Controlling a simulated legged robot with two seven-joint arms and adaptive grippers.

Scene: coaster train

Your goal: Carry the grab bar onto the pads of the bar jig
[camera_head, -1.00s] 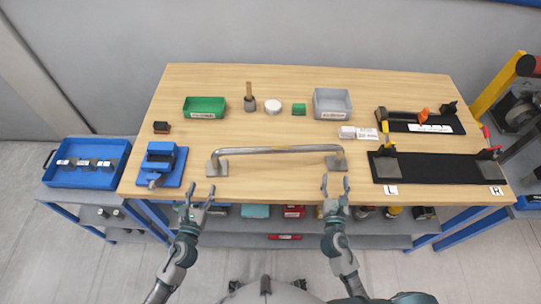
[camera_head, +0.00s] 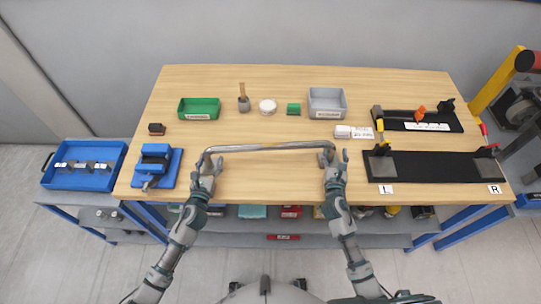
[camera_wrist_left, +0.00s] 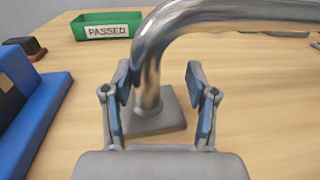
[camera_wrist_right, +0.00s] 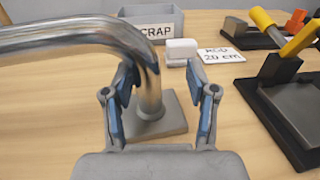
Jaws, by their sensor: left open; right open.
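The grab bar (camera_head: 265,147) is a grey metal bar with bent ends and square foot plates, standing on the wooden table. My left gripper (camera_head: 207,163) is open at its left end; in the left wrist view the open fingers (camera_wrist_left: 160,95) stand on both sides of the left post (camera_wrist_left: 148,85). My right gripper (camera_head: 334,160) is open at its right end; in the right wrist view its fingers (camera_wrist_right: 160,95) stand either side of the right post (camera_wrist_right: 148,90). The bar jig (camera_head: 435,167) is a long black plate at the right with grey pads and toggle clamps, labelled L and R.
A smaller black fixture (camera_head: 425,121) stands behind the jig. A white block (camera_head: 342,132) and a printed card (camera_head: 362,133) lie between bar and jig. A blue vise (camera_head: 157,166) is left of the bar. Green (camera_head: 199,109) and grey (camera_head: 327,103) bins stand behind.

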